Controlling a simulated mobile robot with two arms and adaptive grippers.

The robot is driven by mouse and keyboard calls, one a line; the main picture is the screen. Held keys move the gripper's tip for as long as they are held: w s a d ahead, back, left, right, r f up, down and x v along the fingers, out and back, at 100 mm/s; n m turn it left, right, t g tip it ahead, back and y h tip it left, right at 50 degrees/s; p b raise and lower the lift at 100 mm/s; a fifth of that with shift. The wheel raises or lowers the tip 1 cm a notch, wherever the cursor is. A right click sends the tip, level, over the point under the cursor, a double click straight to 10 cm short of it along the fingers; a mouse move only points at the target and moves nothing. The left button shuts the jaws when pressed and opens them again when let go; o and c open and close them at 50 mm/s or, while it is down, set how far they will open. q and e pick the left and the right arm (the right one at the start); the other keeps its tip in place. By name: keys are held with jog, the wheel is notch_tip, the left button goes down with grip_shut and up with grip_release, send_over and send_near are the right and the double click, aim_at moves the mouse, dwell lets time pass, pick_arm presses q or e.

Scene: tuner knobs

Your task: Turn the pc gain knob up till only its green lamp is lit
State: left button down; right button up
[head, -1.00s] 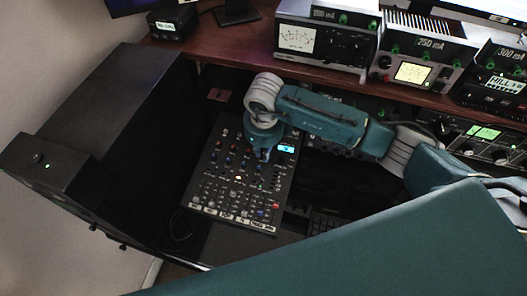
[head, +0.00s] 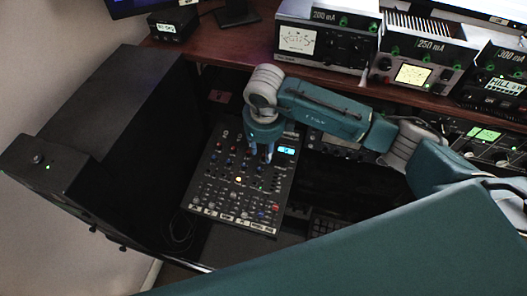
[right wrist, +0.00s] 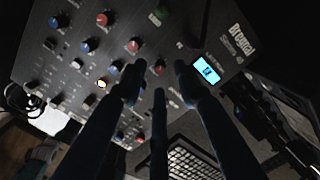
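A dark mixer panel (head: 215,195) with rows of small coloured knobs stands below the desk in the head view. The right wrist view shows its surface (right wrist: 60,40) close up. I cannot read which knob is pc gain. My left gripper is out of view.
A small blue display (head: 286,150) glows at the panel's upper right. Meters and a wooden desk (head: 260,55) stand behind. A black cabinet (head: 120,120) rises at left. A keyboard (right wrist: 190,160) lies beside the panel in the right wrist view.

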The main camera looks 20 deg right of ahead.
aim_at(264, 164)
notch_tip(264, 164, up, 9)
jog(key=s, duration=0.1)
jog(key=shift+a, duration=0.15)
dwell(0.5)
